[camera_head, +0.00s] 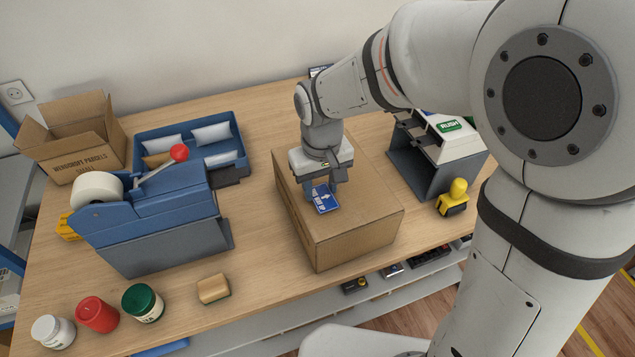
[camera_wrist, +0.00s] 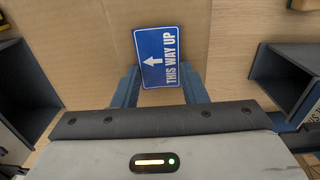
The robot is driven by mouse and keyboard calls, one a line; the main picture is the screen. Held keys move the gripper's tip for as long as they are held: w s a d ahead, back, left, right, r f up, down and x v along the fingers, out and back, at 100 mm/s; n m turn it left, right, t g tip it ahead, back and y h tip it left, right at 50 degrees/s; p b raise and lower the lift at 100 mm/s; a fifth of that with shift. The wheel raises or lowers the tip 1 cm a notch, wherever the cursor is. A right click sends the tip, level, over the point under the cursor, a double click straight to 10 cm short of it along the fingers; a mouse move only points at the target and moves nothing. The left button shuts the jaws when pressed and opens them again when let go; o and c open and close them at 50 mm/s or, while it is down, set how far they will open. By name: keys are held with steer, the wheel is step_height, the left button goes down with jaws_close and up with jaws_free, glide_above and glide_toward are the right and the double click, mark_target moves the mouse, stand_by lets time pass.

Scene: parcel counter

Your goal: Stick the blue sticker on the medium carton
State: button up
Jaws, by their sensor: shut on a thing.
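A closed brown carton (camera_head: 359,221) sits on the wooden counter near the middle. My gripper (camera_head: 324,190) is over its top and points down. It is shut on the blue sticker (camera_head: 325,199), which has a white arrow and lettering. In the wrist view the sticker (camera_wrist: 167,57) reads "THIS WAY UP" and its lower edge lies between the two blue fingers (camera_wrist: 157,88). The carton's top (camera_wrist: 105,38) fills the area behind it. The sticker is at or very near the carton's top; I cannot tell whether it touches.
A blue tape dispenser (camera_head: 150,213) stands left of the carton, with a blue tray (camera_head: 242,158) and an open carton (camera_head: 78,146) behind. A grey holder (camera_head: 415,170) and yellow stamp (camera_head: 453,198) are at right. Jars (camera_head: 97,314) and a small block (camera_head: 213,289) stand at the front.

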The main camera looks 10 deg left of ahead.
steer(key=o, duration=0.7)
steer(key=shift+r, duration=0.15)
steer(key=shift+r+p, duration=2)
steer(key=shift+r, duration=0.6)
steer(key=shift+r, duration=0.15)
step_height(320, 180, up, 8)
steer(key=p, duration=0.5)
steer(key=shift+p, duration=0.35)
steer(key=shift+w, duration=0.1)
